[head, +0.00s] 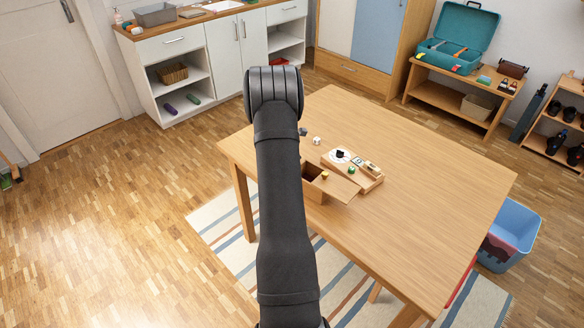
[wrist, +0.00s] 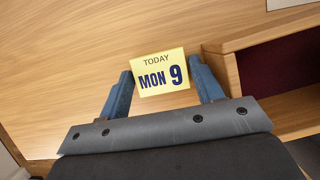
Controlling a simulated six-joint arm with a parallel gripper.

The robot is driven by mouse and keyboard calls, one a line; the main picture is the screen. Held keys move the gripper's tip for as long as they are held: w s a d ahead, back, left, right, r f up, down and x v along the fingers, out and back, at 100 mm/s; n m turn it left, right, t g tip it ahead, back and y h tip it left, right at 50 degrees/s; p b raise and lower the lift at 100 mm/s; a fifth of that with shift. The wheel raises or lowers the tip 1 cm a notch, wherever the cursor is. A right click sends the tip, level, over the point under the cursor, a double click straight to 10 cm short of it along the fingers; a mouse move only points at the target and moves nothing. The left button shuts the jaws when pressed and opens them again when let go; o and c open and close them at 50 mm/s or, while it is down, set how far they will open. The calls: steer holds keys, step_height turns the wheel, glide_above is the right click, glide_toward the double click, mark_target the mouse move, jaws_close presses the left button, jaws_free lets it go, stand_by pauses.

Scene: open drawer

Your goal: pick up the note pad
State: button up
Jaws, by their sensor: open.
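The note pad (wrist: 160,72) is a small yellow block printed "TODAY MON 9". In the wrist view it lies on the wooden surface between the tips of my gripper (wrist: 163,82). My gripper is open, with one blue-grey finger on each side of the pad. I cannot tell whether either finger touches it. In the head view my dark arm hides the gripper and the pad.
Right of the pad is an open wooden drawer (wrist: 228,75) with a dark red lining, close to the right finger. The table's right side is clear.

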steer(key=c, duration=0.6)
